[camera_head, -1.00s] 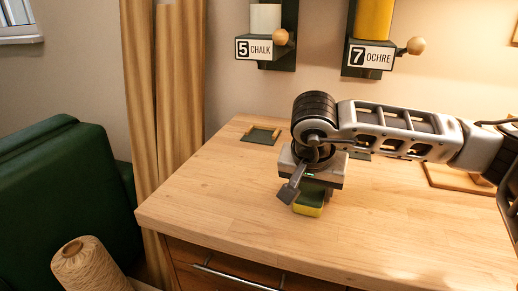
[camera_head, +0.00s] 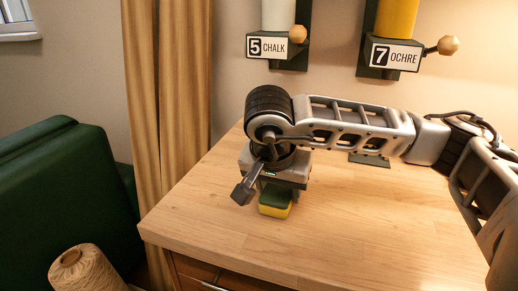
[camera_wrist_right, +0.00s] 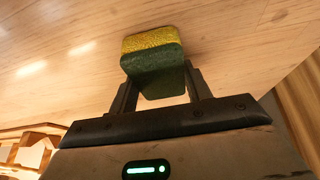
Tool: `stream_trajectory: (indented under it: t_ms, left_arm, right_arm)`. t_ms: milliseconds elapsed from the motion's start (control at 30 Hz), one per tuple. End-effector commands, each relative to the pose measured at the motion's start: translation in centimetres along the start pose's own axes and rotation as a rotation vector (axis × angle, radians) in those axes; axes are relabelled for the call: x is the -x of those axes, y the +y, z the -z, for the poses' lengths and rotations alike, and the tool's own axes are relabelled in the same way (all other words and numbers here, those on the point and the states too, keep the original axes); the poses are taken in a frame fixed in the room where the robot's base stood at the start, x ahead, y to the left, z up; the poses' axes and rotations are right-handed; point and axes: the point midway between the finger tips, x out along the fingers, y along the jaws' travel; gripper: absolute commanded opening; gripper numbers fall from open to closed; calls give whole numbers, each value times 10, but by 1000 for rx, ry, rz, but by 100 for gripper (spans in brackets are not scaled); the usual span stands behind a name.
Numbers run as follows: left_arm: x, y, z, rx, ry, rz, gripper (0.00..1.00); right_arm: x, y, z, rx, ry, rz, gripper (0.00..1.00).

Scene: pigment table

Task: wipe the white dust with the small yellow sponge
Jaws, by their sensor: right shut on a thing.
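The small sponge (camera_head: 274,210) has a yellow layer and a dark green layer. In the head view it is below my right gripper (camera_head: 272,193), near the table's left front part. The right wrist view shows the sponge (camera_wrist_right: 152,58) between the two fingers of the gripper (camera_wrist_right: 161,88), which is shut on it. The green side faces the gripper and the yellow side faces the tabletop. Whether the sponge touches the wood is hard to tell. I cannot make out any white dust on the table. My left gripper is not in view.
The wooden table (camera_head: 350,235) is clear around the sponge, with its left front edge close by. A dark green pad (camera_head: 369,160) lies behind my right arm. Chalk (camera_head: 276,44) and ochre (camera_head: 396,53) dispensers hang on the wall. A twine spool (camera_head: 85,270) stands lower left.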

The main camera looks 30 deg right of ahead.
Motion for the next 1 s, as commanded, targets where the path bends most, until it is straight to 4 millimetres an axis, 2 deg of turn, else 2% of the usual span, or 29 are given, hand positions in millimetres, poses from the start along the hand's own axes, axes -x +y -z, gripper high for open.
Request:
stream_trajectory:
  t_ms: [267, 400, 733, 1000]
  left_arm:
    - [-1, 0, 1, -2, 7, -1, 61]
    - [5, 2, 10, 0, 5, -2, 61]
    - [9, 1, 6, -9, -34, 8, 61]
    - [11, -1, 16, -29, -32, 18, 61]
  right_arm:
    - [0, -9, -9, -11, -1, -7, 27]
    - [25, -8, 3, -13, 2, -4, 27]
    - [51, -8, 14, -11, 0, -5, 27]
    - [72, -7, 22, -11, 1, -6, 27]
